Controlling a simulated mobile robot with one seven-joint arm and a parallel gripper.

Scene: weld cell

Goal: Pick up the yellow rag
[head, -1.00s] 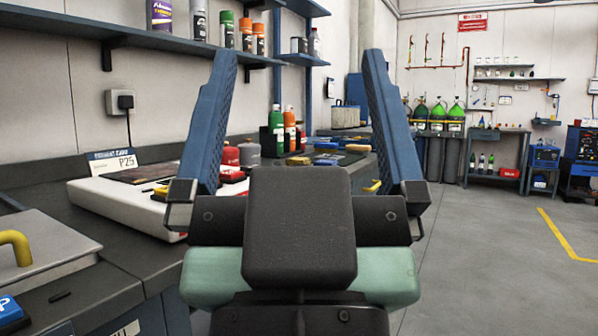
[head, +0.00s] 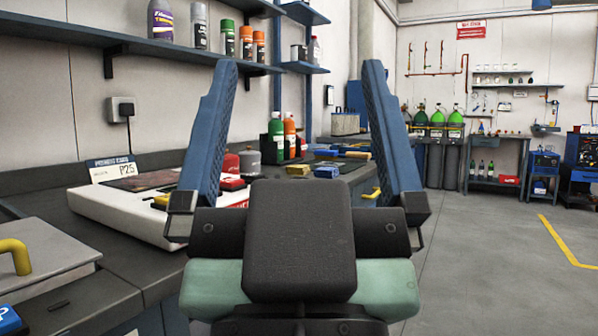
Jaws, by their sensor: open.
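My gripper (head: 300,68) is open and empty, its two blue fingers pointing up and wide apart in the middle of the head view. Behind it on the workbench, small yellow and blue folded-looking pieces lie flat. One yellow piece (head: 298,170) lies left of a blue piece (head: 326,171). Another yellow piece (head: 358,155) lies farther back to the right. Both are small in the picture, and I cannot tell which is the yellow rag. They show between the fingers, well beyond them and apart from them. The gripper body hides part of the bench below.
The dark workbench (head: 130,240) runs along the left wall. A white case (head: 120,207), red and grey containers, and green and orange bottles (head: 290,135) stand on it. A shelf (head: 70,38) with cans hangs above. The grey floor (head: 490,270) at right is free.

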